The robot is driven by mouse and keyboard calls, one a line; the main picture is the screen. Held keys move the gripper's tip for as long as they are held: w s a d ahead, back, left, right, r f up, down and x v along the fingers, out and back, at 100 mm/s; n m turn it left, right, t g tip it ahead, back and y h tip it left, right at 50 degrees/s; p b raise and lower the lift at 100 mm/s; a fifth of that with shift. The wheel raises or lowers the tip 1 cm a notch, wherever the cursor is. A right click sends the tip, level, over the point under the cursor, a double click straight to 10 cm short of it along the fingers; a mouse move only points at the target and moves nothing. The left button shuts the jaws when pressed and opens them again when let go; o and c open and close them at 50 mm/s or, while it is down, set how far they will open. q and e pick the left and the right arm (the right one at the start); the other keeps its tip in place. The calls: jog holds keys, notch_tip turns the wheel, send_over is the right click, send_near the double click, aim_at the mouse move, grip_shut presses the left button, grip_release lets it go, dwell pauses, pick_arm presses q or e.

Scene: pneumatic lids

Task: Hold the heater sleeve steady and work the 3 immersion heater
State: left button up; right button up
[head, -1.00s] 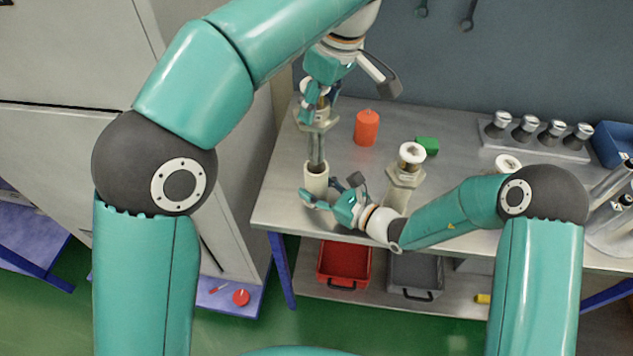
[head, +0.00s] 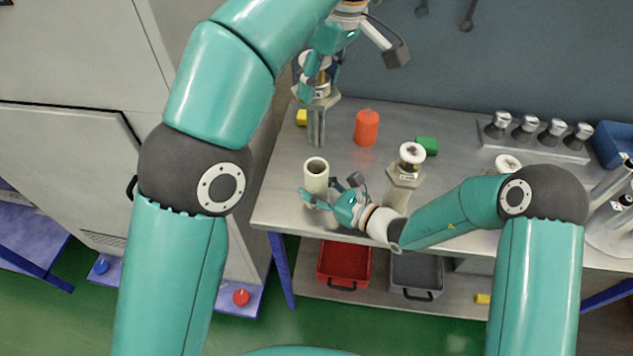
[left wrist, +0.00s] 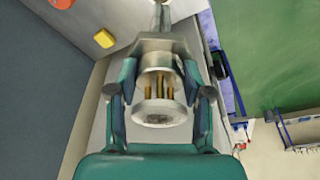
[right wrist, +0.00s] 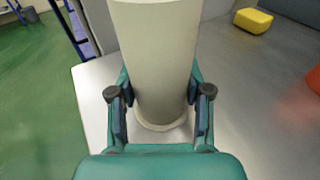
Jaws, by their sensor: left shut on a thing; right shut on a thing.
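The heater sleeve (head: 316,170), a cream tube with an open top, stands upright near the table's left front. My right gripper (head: 322,192) is shut around it low down; the sleeve (right wrist: 155,50) also fills the middle of the right wrist view. My left gripper (left wrist: 160,92) is shut on an immersion heater (left wrist: 160,116) by its round metal head with brass pins. In the head view this heater (head: 317,99) hangs upright, hex flange and rods down, its lower end above the sleeve mouth and apart from it. A second heater (head: 405,178) stands right of the sleeve; a third (head: 507,162) is mostly hidden by my right arm.
An orange-red cylinder (head: 366,129), a green block (head: 427,145) and a yellow block (head: 301,117) sit behind the sleeve. A rack (head: 540,148) with several metal-topped pieces and a blue bin (head: 612,140) are at the back right. Red (head: 343,265) and grey (head: 417,273) bins are below.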

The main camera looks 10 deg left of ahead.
jog(key=o, duration=1.2)
jog(key=shift+c, duration=0.2)
jog(key=shift+d, duration=0.1)
jog(key=v, duration=1.1)
jog(key=shift+s+d, duration=0.1)
jog(key=shift+d, duration=0.2)
jog(key=shift+s, duration=0.1)
